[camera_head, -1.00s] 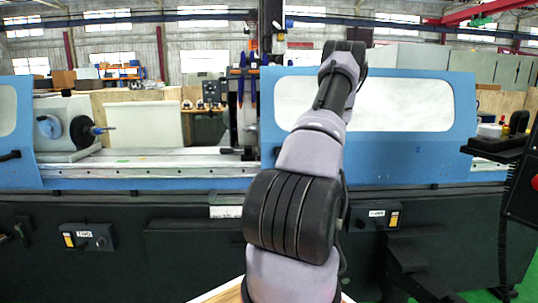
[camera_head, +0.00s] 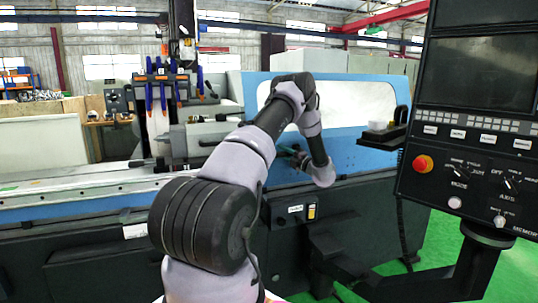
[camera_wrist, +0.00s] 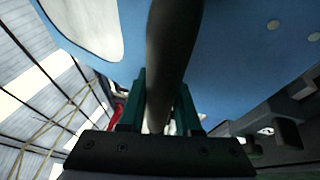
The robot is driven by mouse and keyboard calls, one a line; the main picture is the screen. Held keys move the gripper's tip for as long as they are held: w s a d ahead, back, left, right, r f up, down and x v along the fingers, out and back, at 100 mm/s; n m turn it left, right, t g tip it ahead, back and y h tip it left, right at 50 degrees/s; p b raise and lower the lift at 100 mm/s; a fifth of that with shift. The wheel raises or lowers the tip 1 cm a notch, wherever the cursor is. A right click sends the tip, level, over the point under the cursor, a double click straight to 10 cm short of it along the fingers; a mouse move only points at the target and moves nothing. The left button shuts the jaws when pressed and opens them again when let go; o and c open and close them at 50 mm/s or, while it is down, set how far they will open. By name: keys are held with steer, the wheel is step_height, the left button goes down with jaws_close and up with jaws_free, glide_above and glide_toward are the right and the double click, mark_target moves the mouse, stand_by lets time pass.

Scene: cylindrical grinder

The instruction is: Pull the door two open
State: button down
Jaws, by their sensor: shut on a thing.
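Door two (camera_head: 348,144) is the blue sliding panel with a large pale window on the right of the machine in the head view. In the wrist view its blue face (camera_wrist: 235,50) fills the top, with part of the window at the upper left. A dark bar handle (camera_wrist: 172,45) runs from the top centre down between the two green fingers. My gripper (camera_wrist: 158,105) is shut on this handle. In the head view my gripper (camera_head: 290,153) is small at the door's lower left, and the handle is mostly hidden there.
A control panel (camera_head: 475,120) with a red button stands close at the right, on an arm over the green floor. A dark shelf (camera_head: 385,133) with a small pale box is beside the door. The machine bed (camera_head: 80,185) lies open at the left.

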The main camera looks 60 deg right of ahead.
steer(key=shift+s+d, duration=0.8)
steer(key=shift+d, duration=0.35)
steer(key=c, duration=0.6)
jaws_free()
steer(key=v, duration=1)
steer(key=shift+s, duration=0.3)
steer(key=shift+f, duration=0.15)
